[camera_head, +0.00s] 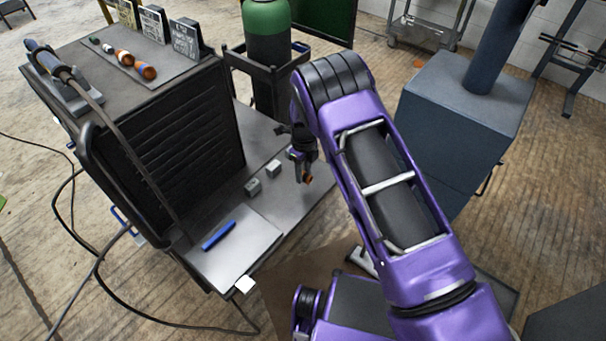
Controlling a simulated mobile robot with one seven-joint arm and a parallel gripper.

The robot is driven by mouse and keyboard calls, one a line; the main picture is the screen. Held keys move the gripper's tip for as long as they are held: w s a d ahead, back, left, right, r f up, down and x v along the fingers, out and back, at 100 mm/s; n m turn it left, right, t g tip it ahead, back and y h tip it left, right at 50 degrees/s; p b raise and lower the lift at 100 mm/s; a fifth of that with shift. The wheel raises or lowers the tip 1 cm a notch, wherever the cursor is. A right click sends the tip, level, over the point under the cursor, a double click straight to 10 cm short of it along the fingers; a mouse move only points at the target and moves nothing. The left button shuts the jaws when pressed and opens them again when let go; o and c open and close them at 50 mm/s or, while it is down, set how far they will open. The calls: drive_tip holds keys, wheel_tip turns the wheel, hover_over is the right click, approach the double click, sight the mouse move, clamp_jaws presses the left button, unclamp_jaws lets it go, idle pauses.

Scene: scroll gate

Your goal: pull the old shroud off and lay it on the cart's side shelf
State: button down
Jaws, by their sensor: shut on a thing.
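My gripper (304,167) hangs over the cart's side shelf (290,208), right of the cart body. It is shut on a small part with an orange-brown end, which looks like the old shroud (309,180). The fingers hide most of it. I cannot tell whether it touches the shelf. The torch (57,67) lies in a holder on the cart top (120,88), at the far left, away from my gripper. Its front end is too small to make out.
Two small grey blocks (263,176) and a light plate with a blue stick (218,235) occupy the shelf. Several small white, green and orange pieces (124,57) lie on the cart top before signs. A green cylinder (267,30) stands behind. A cable (130,160) hangs down the cart.

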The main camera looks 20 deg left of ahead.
sight(303, 192)
drive_tip(key=shift+f+b, duration=1.3)
drive_tip(key=shift+f, duration=1.85)
drive_tip(key=shift+s, duration=0.1)
drive_tip(key=shift+c, duration=2.2)
unclamp_jaws()
wheel_tip(303, 192, up, 18)
drive_tip(key=p, duration=0.2)
drive_tip(key=shift+f, duration=0.25)
